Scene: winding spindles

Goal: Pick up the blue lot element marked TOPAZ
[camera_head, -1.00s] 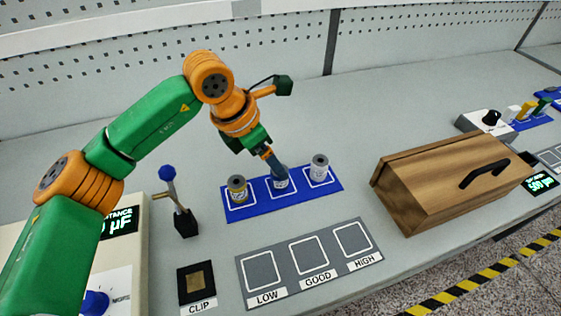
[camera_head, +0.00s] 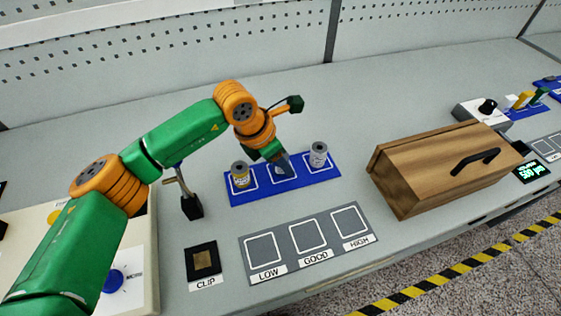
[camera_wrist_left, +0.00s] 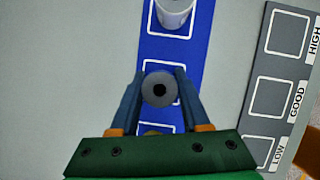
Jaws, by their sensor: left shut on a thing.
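My left gripper (camera_head: 283,166) reaches down over the middle of the blue mat (camera_head: 323,179). In the left wrist view its two blue fingers are shut on the middle element (camera_wrist_left: 149,91), seen from above as a grey round top with a dark hole. In the head view the fingers hide most of that element, and its marking cannot be read. A yellow-banded element (camera_head: 240,176) stands upright on the mat to the left. A pale grey element (camera_head: 318,155) stands upright to the right and also shows in the left wrist view (camera_wrist_left: 174,12). My right gripper is not in view.
A grey board (camera_head: 284,249) marked LOW, GOOD and HIGH lies empty in front of the mat. A CLIP pad (camera_head: 203,260) and a small black stand (camera_head: 191,207) are left. A wooden box with a black handle (camera_head: 430,174) stands right.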

